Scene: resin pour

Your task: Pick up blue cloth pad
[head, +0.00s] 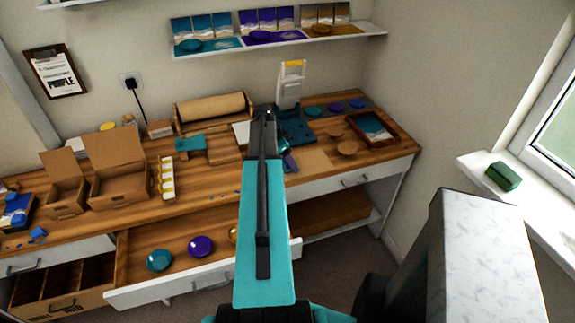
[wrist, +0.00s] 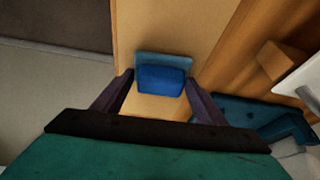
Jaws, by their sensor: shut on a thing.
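The blue cloth pad (wrist: 161,78) is between the two dark fingers of my gripper (wrist: 160,84) in the wrist view. It has a darker blue near face and a lighter blue-teal strip along its far side. My gripper is shut on it. A tan surface lies beyond and below the pad; I cannot tell whether the pad touches it. In the head view my arm hides most of the gripper, and a small blue patch (head: 289,163) shows just right of the arm at the bench's front part.
A dark teal device (head: 294,128) stands behind my gripper. An open drawer (head: 137,243) with colored dishes juts out at left. A green block (head: 503,176) sits on the windowsill.

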